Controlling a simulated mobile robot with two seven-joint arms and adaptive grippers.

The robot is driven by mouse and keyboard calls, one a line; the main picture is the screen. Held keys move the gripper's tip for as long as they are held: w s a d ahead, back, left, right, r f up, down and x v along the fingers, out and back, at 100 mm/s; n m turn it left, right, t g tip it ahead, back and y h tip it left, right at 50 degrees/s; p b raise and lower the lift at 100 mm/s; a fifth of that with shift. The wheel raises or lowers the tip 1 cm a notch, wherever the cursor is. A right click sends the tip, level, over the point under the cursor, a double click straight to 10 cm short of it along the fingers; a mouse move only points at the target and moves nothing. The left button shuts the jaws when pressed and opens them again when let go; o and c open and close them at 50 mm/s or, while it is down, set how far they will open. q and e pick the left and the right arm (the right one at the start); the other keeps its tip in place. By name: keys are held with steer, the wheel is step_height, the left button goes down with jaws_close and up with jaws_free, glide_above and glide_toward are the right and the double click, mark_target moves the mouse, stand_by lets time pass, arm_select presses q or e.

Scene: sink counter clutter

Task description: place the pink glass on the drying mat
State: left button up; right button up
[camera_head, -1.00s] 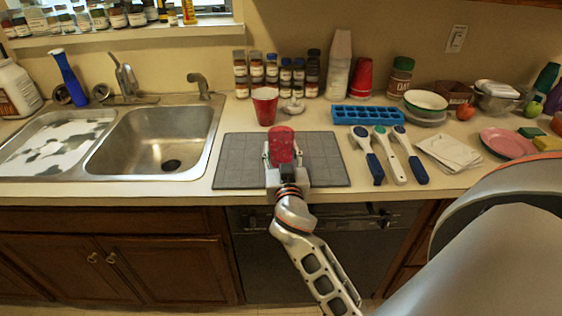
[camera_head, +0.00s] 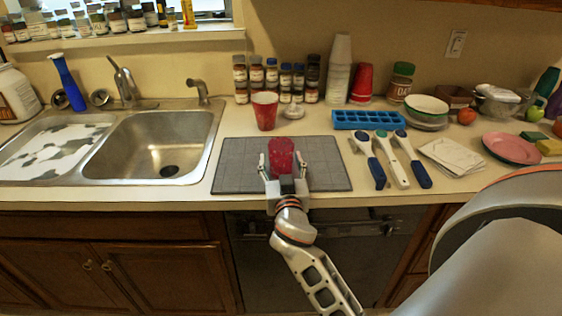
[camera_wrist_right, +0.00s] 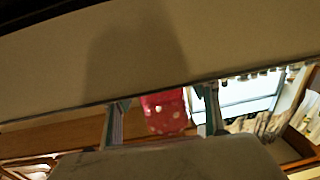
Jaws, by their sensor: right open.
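The pink glass (camera_head: 281,155) stands on the grey drying mat (camera_head: 235,165), near the mat's middle. My right gripper (camera_head: 283,168) is at the front of the mat, its fingers spread on either side of the glass. The gripper is open, with small gaps showing between the fingers and the glass. In the right wrist view the glass (camera_wrist_right: 165,112) shows with pale spots between the two fingers (camera_wrist_right: 163,115). The base of the glass is partly hidden by the gripper. My left gripper is not in view.
A red cup (camera_head: 265,110) stands just behind the mat, beside a small white item (camera_head: 294,111). The sink (camera_head: 160,145) is to the left. The mat's two sides are clear.

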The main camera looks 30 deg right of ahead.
mark_target(282, 168)
steer(key=shift+r, duration=0.2)
steer(key=shift+s+a+f, duration=0.15)
steer(key=shift+s+a, duration=0.05)
steer(key=shift+s, duration=0.1)
steer(key=b+v, duration=0.1)
steer(key=v, duration=0.5)
steer(key=shift+s+b, duration=0.1)
steer(key=shift+b, duration=0.2)
steer(key=shift+s+a, duration=0.15)
steer(key=shift+s, duration=0.15)
